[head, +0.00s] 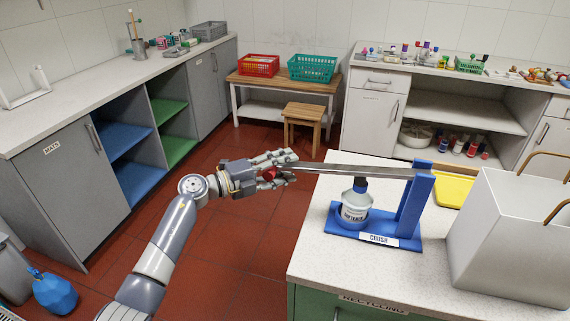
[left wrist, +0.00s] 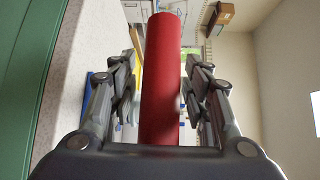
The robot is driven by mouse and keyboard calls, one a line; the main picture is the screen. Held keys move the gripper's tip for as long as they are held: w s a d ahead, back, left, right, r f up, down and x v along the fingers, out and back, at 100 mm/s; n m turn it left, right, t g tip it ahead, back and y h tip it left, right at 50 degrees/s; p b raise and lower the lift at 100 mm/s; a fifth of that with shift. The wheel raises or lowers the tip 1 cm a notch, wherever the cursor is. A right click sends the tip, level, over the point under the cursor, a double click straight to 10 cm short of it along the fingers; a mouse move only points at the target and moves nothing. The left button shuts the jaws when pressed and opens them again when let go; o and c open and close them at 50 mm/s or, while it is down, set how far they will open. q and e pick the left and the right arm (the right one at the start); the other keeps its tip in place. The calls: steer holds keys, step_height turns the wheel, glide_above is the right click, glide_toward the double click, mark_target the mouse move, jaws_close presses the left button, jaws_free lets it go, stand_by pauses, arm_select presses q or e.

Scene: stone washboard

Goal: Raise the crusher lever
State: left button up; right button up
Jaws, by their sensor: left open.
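The crusher (head: 375,235) is a blue stand marked CRUSH on the white counter. Its grey metal lever (head: 345,170) runs nearly level from the blue post to the left, past the counter edge. A white bottle with a dark cap (head: 355,203) stands upright in the crusher under the lever; I cannot tell if they touch. The lever's red handle (head: 268,174) is at its left end, partly hidden by my fingers. My left gripper (head: 278,168) is open around it. In the left wrist view the red handle (left wrist: 161,80) lies between the spread fingers. My right gripper is not in view.
A large light-grey bin (head: 510,240) with brown handles stands right of the crusher, with a yellow board (head: 453,190) behind it. A wooden stool (head: 303,125) and a bench with red (head: 258,66) and teal baskets (head: 312,68) stand behind. Open red floor lies left of the counter.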

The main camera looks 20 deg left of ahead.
arm_select(q)
steer(key=shift+w+d, duration=0.15)
steer(key=c, duration=0.9)
steer(key=shift+f, duration=0.15)
jaws_close()
